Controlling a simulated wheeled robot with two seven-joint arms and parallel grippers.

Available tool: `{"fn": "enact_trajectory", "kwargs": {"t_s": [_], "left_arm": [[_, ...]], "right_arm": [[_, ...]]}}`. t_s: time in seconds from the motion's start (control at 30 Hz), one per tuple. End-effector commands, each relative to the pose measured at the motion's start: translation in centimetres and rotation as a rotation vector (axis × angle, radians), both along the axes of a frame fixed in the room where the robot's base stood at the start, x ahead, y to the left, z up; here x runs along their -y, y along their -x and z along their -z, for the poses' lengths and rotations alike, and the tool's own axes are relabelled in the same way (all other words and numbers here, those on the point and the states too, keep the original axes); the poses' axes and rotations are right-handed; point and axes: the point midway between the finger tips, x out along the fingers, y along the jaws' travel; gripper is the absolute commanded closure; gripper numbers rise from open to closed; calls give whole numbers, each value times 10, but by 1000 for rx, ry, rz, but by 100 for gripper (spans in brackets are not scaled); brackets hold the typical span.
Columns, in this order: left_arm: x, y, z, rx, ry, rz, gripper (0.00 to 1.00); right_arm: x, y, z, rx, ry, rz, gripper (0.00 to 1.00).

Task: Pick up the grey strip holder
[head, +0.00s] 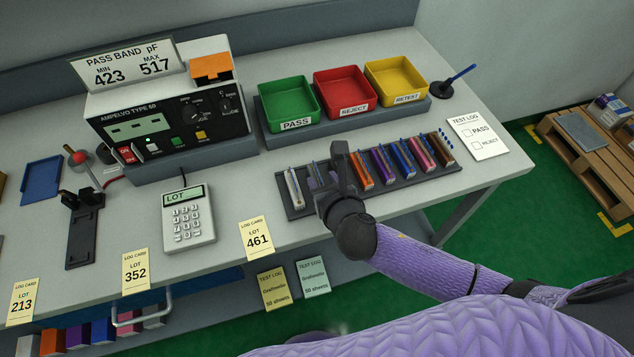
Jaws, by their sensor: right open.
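A light grey strip holder (294,188) stands at the left end of a dark rack (297,213) on the bench, in the head view. The gripper and wrist hide part of the rack's middle. My left gripper is not in view.
More holders continue right along the rack, among them orange (361,171), blue (402,159) and pink (420,154). Green (288,105), red and yellow trays stand behind. A keypad (187,216) and a lot card (255,238) lie left of the rack.

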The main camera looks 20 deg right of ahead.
Motion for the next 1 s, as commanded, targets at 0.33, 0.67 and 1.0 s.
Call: {"fn": "enact_trajectory", "kwargs": {"t_s": [0.33,0.67,1.0], "left_arm": [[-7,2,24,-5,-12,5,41],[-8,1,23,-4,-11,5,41],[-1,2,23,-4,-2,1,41]], "right_arm": [[-1,-45,28,-2,-3,2,53],[-1,-45,27,-2,-4,2,87],[-1,-44,27,-2,-5,3,100]]}}
